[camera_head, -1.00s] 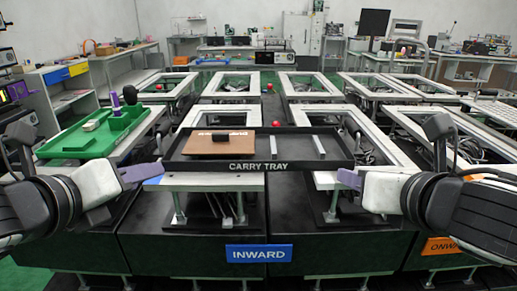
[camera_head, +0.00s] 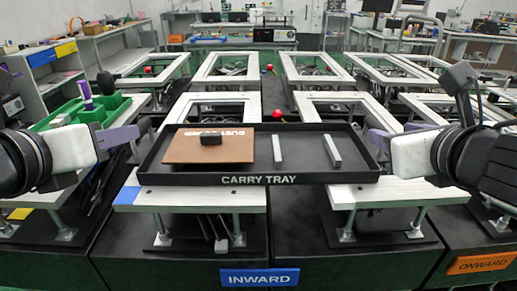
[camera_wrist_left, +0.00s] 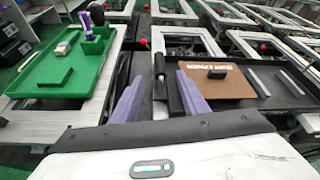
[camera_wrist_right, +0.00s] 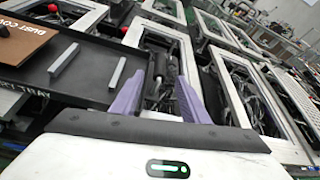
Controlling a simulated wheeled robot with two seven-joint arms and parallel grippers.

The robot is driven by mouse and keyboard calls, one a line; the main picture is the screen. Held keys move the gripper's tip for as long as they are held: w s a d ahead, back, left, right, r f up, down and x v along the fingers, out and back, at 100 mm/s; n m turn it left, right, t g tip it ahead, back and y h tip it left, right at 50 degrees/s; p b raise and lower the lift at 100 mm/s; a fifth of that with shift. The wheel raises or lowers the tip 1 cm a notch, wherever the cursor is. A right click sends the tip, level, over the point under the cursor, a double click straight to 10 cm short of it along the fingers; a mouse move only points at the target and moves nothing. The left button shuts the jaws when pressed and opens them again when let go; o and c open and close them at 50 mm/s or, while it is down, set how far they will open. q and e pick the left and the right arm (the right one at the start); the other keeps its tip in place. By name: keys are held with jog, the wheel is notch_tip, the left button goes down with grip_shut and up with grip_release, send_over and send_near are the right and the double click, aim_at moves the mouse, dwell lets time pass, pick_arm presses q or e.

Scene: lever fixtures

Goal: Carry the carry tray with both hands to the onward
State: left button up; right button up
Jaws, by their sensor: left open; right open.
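The black carry tray (camera_head: 305,178) rests on pale frames in the middle of the head view, its "CARRY TRAY" label facing me. It holds a brown dust cover board (camera_head: 195,152) with a black block on it (camera_head: 211,140) and two grey bars (camera_head: 333,152). My left gripper (camera_head: 122,136) is open beside the tray's left end. In the left wrist view its purple fingers (camera_wrist_left: 158,97) are apart, with a dark bar just beyond. My right gripper (camera_head: 376,141) is open at the tray's right end. Its fingers (camera_wrist_right: 160,97) are also apart, with a dark bar between them. Contact is unclear.
An orange "ONWARD" sign (camera_head: 482,263) is on the bench front at lower right, and a blue "INWARD" sign (camera_head: 259,278) is below the tray. A green tray (camera_head: 115,105) stands at left. Pale frames and red balls (camera_head: 277,114) lie behind.

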aim_at(380, 127)
pick_arm(q)
jog(key=x, duration=0.9)
jog(key=shift+w+f, duration=0.25)
jog(key=shift+w, duration=0.1)
pick_arm(e)
jog(key=x, duration=0.9)
jog(key=shift+w+f, duration=0.2)
jog(key=shift+w, duration=0.15)
pick_arm(q)
grip_shut()
pick_arm(e)
grip_shut()
pick_arm(q)
jog(key=shift+r, duration=0.3)
pick_arm(e)
jog(key=shift+r, duration=0.25)
